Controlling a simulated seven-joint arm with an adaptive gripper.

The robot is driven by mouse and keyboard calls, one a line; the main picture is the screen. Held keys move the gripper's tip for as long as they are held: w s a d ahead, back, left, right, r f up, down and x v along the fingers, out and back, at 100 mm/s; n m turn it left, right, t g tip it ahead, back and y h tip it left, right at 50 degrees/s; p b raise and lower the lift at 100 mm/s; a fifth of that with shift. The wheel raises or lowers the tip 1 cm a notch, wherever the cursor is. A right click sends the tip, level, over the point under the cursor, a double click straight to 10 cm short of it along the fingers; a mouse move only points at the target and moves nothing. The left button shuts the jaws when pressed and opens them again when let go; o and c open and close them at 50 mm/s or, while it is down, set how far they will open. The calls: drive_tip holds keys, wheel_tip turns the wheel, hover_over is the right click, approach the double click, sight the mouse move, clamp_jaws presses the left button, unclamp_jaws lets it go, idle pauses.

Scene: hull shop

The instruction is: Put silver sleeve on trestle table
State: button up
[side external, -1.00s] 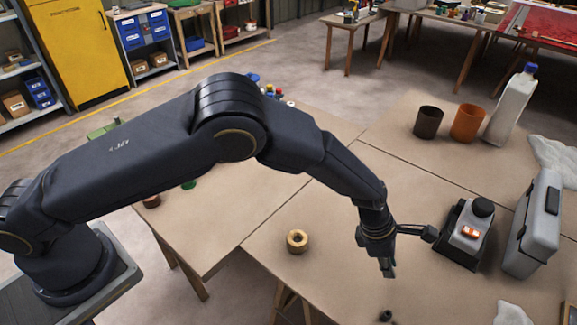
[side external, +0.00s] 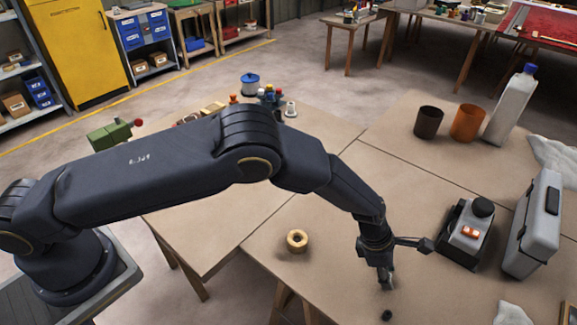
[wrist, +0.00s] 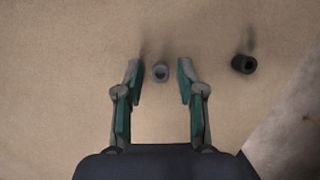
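The silver sleeve (wrist: 160,72) is a small grey ring-shaped piece on the tan tabletop in the wrist view. It lies between the fingertips of my gripper (wrist: 159,67), which is open, with a visible gap on each side. In the side external view my gripper (side external: 386,281) points down low over the table, and I cannot make out the sleeve there. The work surface (side external: 330,265) is a tan board with wooden trestle legs under its front edge. Another tan table (side external: 205,235) adjoins it on the left; I cannot tell which one the task names.
A dark sleeve (wrist: 243,64) lies right of the silver one. A wooden ring (side external: 297,241) sits to the left. A black-and-grey device (side external: 467,235) and grey case (side external: 533,225) stand right. Brown and orange cups (side external: 467,123) and a white bottle (side external: 510,108) stand behind.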

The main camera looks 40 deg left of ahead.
drive_tip(key=s+a+r+m, duration=0.25)
drive_tip(key=a+r, duration=0.35)
drive_tip(key=r, duration=0.4)
drive_tip(key=s+a+r+m+t, duration=0.1)
drive_tip(key=a+r+m, duration=0.2)
drive_tip(key=a+r, duration=0.45)
drive_tip(key=s+a+r+m, duration=0.15)
drive_tip(key=a+r, duration=0.25)
drive_tip(key=r, duration=0.7)
drive_tip(key=s+a+r+m+t+y, duration=0.1)
drive_tip(key=s+a+r+m+y, duration=0.1)
drive_tip(key=s+a+m, duration=0.5)
drive_tip(key=s+a+r+m+t+y, duration=0.2)
drive_tip(key=s+a+r+m, duration=0.3)
drive_tip(key=s+a+m, duration=0.3)
drive_tip(key=s+a, duration=0.4)
drive_tip(key=a, duration=0.1)
drive_tip(key=shift+s+a, duration=0.15)
drive_tip(key=shift+a, duration=0.2)
